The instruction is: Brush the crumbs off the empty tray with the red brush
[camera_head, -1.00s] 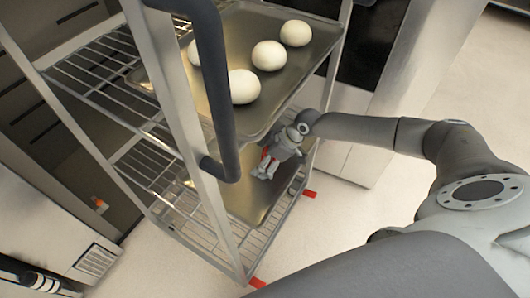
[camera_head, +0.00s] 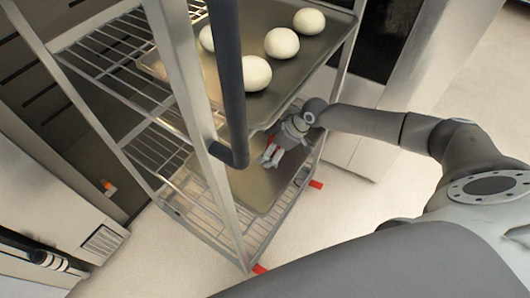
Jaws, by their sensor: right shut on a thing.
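The empty tray (camera_head: 250,192) lies on a lower shelf of the wire rack, partly hidden by the rack post and the upper tray. My right gripper (camera_head: 268,161) reaches in from the right, over this tray and under the upper one. It is shut on the red brush (camera_head: 269,144), of which only a small red patch shows between the gripper parts. The brush's bristles are hidden, and I cannot tell whether they touch the tray. Crumbs are too small to make out. My left gripper is not in view.
The upper tray (camera_head: 338,37) holds several white dough balls (camera_head: 282,43) just above my right gripper. A rack post (camera_head: 188,95) and a dark handle bar (camera_head: 228,80) stand in front. Red-tipped rack feet (camera_head: 316,184) stick out low. The floor to the right is clear.

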